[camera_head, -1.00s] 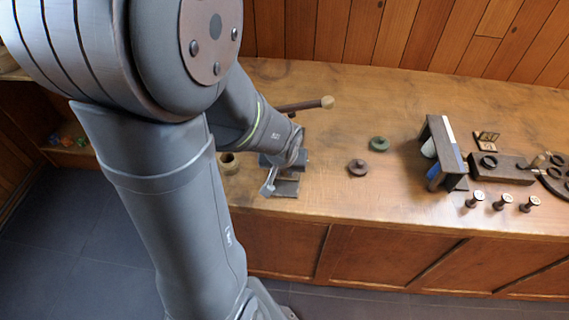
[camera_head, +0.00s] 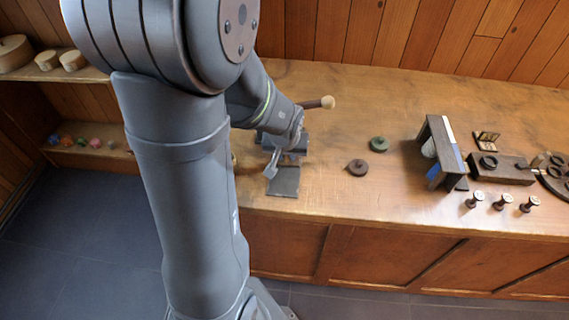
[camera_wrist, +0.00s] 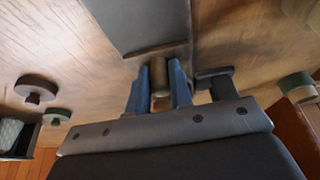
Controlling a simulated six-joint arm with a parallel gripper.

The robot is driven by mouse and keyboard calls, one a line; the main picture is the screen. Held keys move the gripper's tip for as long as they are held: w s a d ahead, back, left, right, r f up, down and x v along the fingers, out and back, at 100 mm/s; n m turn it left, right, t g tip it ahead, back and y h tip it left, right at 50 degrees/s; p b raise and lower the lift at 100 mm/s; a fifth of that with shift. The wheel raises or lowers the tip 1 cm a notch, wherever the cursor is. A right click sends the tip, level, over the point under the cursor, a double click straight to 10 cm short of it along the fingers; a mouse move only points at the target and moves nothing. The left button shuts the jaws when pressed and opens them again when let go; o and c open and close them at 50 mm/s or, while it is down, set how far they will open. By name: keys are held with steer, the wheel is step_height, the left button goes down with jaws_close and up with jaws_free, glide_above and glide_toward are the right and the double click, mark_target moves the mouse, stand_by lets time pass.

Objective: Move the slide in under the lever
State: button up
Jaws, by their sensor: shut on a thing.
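The slide, a flat grey plate (camera_head: 284,181), lies on the bench near its front edge; it appears to be the grey plate (camera_wrist: 150,25) at the top of the wrist view. My gripper (camera_wrist: 160,88) has its blue fingers closed on either side of a short brownish round knob (camera_wrist: 160,78) at the plate's edge. In the head view my gripper (camera_head: 284,156) is largely hidden by my wrist. The lever (camera_head: 316,104), a dark bar with a pale wooden knob, sticks out to the right behind my wrist. Its mount and the slide's inner end are mostly hidden.
Two disc-shaped pieces, one brown (camera_head: 357,167) and one green (camera_head: 379,144), lie to the right. Farther right are a dark frame (camera_head: 440,152), a dark block (camera_head: 503,170) and several small spools (camera_head: 503,202). The bench between lever and discs is clear.

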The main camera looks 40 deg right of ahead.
steer(key=shift+w+d, duration=0.95)
steer(key=o, duration=0.7)
steer(key=shift+o, duration=0.2)
steer(key=shift+r, duration=0.1)
step_height(320, 180, up, 7)
jaws_close()
stand_by(1.6)
